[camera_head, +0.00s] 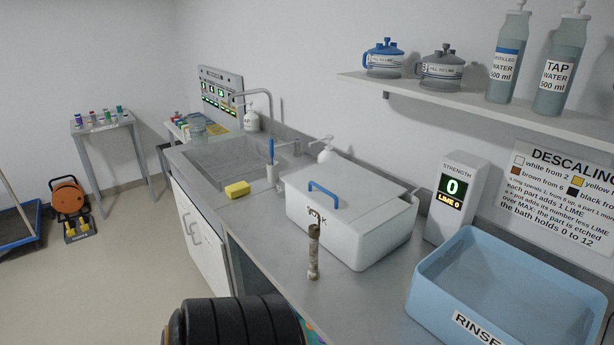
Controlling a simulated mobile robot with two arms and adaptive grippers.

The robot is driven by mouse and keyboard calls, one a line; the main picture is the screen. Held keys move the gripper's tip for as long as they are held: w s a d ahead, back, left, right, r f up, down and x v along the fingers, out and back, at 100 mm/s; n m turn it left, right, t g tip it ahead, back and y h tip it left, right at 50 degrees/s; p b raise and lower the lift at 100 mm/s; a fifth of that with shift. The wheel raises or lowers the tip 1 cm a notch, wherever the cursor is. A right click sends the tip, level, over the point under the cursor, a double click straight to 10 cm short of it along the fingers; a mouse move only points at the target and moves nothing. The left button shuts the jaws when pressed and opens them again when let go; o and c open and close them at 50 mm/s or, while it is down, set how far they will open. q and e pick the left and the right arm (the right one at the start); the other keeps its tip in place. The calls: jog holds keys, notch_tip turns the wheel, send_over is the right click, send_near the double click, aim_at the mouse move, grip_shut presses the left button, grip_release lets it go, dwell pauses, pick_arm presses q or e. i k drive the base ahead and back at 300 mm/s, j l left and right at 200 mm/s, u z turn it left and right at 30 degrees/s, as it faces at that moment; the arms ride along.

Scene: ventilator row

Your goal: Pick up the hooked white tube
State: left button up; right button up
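A short upright tube (313,252), off-white with brown stains, stands on the grey counter in front of the white tub. A small dark hook-like shape shows at its top, against the tub's lettering; I cannot tell clearly whether it belongs to the tube. No other tube like it is clear in view. Neither of my grippers can be made out. A black ribbed part, probably of my own arm, fills the bottom edge left of the tube and hides some of the counter's front.
The lidded white tub (375,235) stands behind the tube, with a blue handle (323,194) on its lid. A blue rinse basin (510,290) is at the right, beside a strength display (455,200). A yellow sponge (237,189) lies near the sink (225,160). Counter left of the tube is clear.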

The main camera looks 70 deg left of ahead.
aim_at(313, 230)
jog(key=u, duration=2.15)
